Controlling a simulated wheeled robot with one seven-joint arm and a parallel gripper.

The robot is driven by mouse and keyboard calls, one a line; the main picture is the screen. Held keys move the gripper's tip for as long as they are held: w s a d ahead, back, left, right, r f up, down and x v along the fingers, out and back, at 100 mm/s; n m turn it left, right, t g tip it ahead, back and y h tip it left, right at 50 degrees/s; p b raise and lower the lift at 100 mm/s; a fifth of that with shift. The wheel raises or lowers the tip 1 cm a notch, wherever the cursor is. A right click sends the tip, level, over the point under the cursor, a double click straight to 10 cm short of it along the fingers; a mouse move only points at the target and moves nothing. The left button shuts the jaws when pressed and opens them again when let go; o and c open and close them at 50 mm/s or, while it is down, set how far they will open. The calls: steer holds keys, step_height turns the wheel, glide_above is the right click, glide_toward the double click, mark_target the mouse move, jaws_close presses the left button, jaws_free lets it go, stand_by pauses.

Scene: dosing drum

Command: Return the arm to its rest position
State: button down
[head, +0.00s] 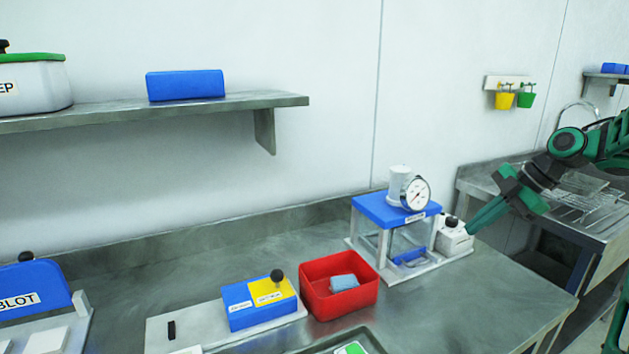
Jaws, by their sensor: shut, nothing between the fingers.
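My gripper (487,214) is green and shows in the head view at the right. Its fingers are together and point down to the left, with nothing between them. The fingertips appear right beside a small white box with a black knob (453,238) at the right end of the bench. I cannot tell whether they touch it. My arm comes in from the right edge of the picture.
A blue-topped press with a dial gauge (396,210) stands left of my gripper. A red bin (339,291) holds a blue-grey block. A blue and yellow box (259,303) is further left. A sink (590,215) with a rack is at right. A wall shelf (250,101) is upper left.

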steer(key=s+a+f+m+g+h, duration=0.1)
steer(key=s+a+f+m+h, duration=0.1)
steer(key=s+m, duration=1)
steer(key=s+a+f+m+g+h, duration=0.1)
steer(key=s+f+m+g+h, duration=0.1)
steer(key=s+m, duration=1.1)
steer(key=s+f+h, duration=0.1)
steer(key=s+f, duration=0.1)
steer(key=s, duration=0.6)
steer(key=shift+a+f+g+h, duration=0.2)
steer(key=shift+a+g+h, duration=0.1)
steer(key=shift+a, duration=0.05)
